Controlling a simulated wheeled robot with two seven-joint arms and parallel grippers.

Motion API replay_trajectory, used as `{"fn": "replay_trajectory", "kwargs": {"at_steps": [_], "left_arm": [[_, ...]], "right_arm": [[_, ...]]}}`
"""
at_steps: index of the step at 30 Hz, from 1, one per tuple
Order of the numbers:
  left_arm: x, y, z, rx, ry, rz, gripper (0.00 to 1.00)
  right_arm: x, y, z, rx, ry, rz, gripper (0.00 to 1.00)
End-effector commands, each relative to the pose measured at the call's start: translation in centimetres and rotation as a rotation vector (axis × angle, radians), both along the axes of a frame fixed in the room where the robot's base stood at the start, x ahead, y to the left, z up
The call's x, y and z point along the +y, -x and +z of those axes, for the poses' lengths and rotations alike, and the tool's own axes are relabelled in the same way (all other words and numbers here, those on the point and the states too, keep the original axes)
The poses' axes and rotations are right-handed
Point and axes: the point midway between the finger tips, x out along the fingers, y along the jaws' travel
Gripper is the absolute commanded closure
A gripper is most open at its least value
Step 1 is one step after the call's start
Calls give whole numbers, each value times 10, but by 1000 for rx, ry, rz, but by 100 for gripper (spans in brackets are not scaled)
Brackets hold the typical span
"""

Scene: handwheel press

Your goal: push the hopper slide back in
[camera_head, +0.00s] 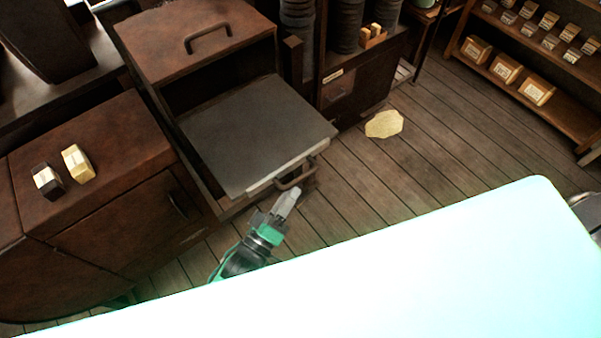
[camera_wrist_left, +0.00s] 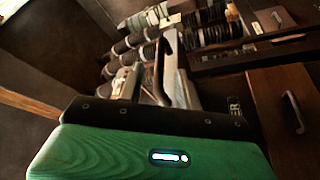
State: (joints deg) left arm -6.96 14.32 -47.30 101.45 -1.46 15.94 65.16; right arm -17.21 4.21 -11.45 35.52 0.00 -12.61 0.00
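The hopper slide (camera_head: 255,130) is a flat grey panel standing out of the brown cabinet, with a pale strip and a curved handle (camera_head: 296,178) at its front end. My left gripper (camera_head: 289,198) is low in front of the slide, its pale fingertips close to the handle. In the left wrist view a dark curved handle (camera_wrist_left: 161,70) shows between the two pale fingers (camera_wrist_left: 153,88), which stand apart. I cannot tell whether they touch it.
A brown cabinet (camera_head: 110,150) with two small blocks on top stands left of the slide. A yellowish flat piece (camera_head: 384,124) lies on the plank floor. Shelves with boxes (camera_head: 535,60) stand at the back right.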

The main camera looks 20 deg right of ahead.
Motion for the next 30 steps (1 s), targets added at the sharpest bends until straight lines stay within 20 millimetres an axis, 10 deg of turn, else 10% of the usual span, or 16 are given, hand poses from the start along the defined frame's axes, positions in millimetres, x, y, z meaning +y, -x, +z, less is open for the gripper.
{"fn": "replay_trajectory", "kwargs": {"at_steps": [21, 26, 30], "left_arm": [[-41, -34, 11, 1, -1, 1, 66], [-41, -34, 11, 0, -1, 1, 97], [-41, -34, 11, 0, -1, 1, 100]], "right_arm": [[-8, 0, 16, -1, 8, 3, 70], [-8, 0, 16, -1, 8, 3, 70], [-6, 0, 16, 0, 6, 2, 70]]}}
